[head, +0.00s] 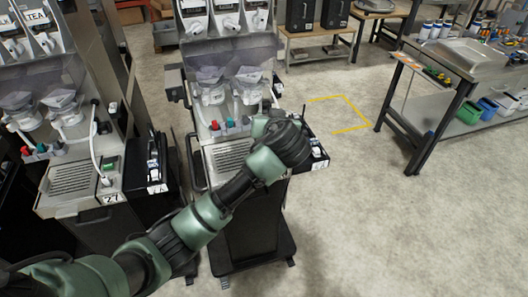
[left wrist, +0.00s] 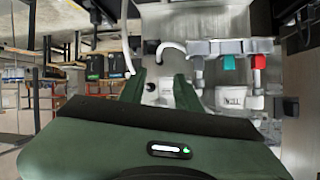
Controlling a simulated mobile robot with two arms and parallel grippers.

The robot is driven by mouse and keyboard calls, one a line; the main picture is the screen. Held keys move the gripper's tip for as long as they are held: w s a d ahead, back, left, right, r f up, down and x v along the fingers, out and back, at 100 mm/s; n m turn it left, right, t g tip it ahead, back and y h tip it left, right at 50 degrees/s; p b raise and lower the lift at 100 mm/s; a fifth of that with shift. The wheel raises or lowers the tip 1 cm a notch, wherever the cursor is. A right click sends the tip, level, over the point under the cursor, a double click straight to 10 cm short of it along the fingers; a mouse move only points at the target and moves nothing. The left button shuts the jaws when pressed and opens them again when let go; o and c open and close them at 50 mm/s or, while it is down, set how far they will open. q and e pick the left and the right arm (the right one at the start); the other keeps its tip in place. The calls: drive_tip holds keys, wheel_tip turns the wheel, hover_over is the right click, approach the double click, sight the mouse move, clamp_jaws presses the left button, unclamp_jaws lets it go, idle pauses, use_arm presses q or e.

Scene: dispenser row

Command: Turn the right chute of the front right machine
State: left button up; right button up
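The front right machine (head: 230,150) stands near the centre of the head view. Two clear funnel-shaped chutes hang on its front, the left one (head: 211,92) and the right chute (head: 247,85). My left arm reaches up from the lower left, with its hand in front of the machine's right side, below the right chute. The hand hides its own fingers in the head view. In the left wrist view, my left gripper (left wrist: 158,94) has its two green fingers apart, with pale machine parts showing between them. I cannot tell whether they touch anything. My right gripper is not in view.
Red, teal and blue knobs (head: 230,125) sit below the chutes, above a slotted drip tray (head: 229,155). A second machine (head: 70,160) stands close on the left. A workbench (head: 440,70) is at right. Floor between is clear, with yellow tape (head: 350,110).

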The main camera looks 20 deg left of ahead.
use_arm(q)
drive_tip(key=s+f+m+g+h, duration=0.1)
drive_tip(key=s+f, duration=0.3)
drive_tip(key=f, duration=0.4)
drive_tip(key=shift+s+f+g, duration=0.15)
drive_tip(key=shift+f+g, duration=0.1)
drive_tip(key=shift+g, duration=0.05)
drive_tip(key=n+t+y+p, duration=0.2)
drive_tip(key=t+y+p, duration=0.3)
drive_tip(key=p, duration=0.1)
approach(261, 24)
drive_tip(key=w, duration=0.1)
drive_tip(key=p+x, duration=0.3)
drive_tip(key=x, duration=0.4)
drive_tip(key=shift+a+r, duration=0.15)
drive_tip(key=shift+a, duration=0.1)
drive_tip(key=shift+w+a, duration=0.25)
drive_tip(key=shift+w, duration=0.25)
clamp_jaws()
